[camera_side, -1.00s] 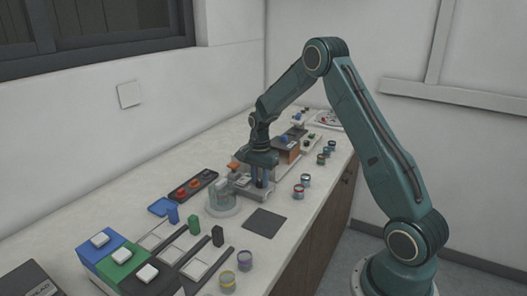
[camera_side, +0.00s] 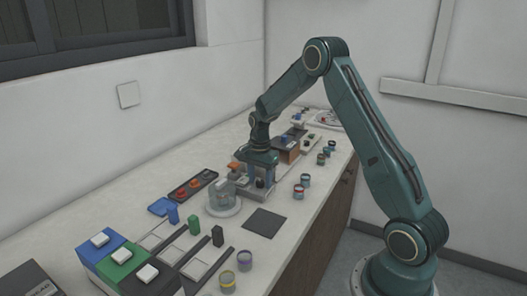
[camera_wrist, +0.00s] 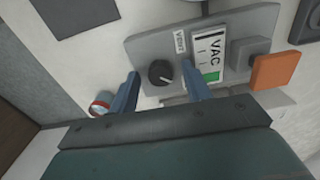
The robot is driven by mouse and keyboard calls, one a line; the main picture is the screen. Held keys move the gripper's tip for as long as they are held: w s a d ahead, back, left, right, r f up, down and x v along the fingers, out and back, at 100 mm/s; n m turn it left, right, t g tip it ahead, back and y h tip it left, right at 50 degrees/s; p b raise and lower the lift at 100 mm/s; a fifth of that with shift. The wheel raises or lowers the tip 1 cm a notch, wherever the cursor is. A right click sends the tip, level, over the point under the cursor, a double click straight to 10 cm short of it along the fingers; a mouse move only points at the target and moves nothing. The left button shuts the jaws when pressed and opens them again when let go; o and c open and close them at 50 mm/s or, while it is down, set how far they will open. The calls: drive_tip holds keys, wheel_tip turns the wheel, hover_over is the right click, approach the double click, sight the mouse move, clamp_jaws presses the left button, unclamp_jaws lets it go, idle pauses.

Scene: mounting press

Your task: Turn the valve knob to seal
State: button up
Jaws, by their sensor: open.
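The valve knob (camera_wrist: 161,72) is a small round black knob with a light pointer mark. In the wrist view it sits on a grey panel (camera_wrist: 145,47) beside a label reading VENT. My gripper (camera_wrist: 161,82) is open, with one blue finger on each side of the knob. The left finger is apart from the knob; the right finger stands close to its right side, and I cannot tell whether it touches. In the side view my gripper (camera_side: 259,178) points down over the panel, and its fingers mostly hide the knob.
A VAC gauge (camera_wrist: 207,57) with a green band and an orange block (camera_wrist: 275,70) lie right of the knob. A clear dome (camera_side: 222,197) stands close to my gripper in the side view. Small jars (camera_side: 301,187) line the counter's right edge. A dark mat (camera_side: 264,222) lies in front.

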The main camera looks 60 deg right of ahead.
sight(260, 183)
wheel_tip(260, 183, up, 14)
idle(0.7)
drive_tip(key=s+a+r+n+t, duration=0.3)
drive_tip(key=s+a+r+n, duration=0.5)
drive_tip(key=s+a+r, duration=0.4)
drive_tip(key=s+a+f+n+t, duration=0.1)
drive_tip(key=s+a+n, duration=0.3)
drive_tip(key=s, duration=0.3)
drive_tip(key=s+a+f+n+t, duration=0.1)
drive_tip(key=s+a+f+n, duration=0.1)
drive_tip(key=s+a+n, duration=0.3)
drive_tip(key=s+n, duration=0.1)
drive_tip(key=s, duration=0.1)
drive_tip(key=shift+s+a+t, duration=0.25)
drive_tip(key=shift+s+t, duration=0.05)
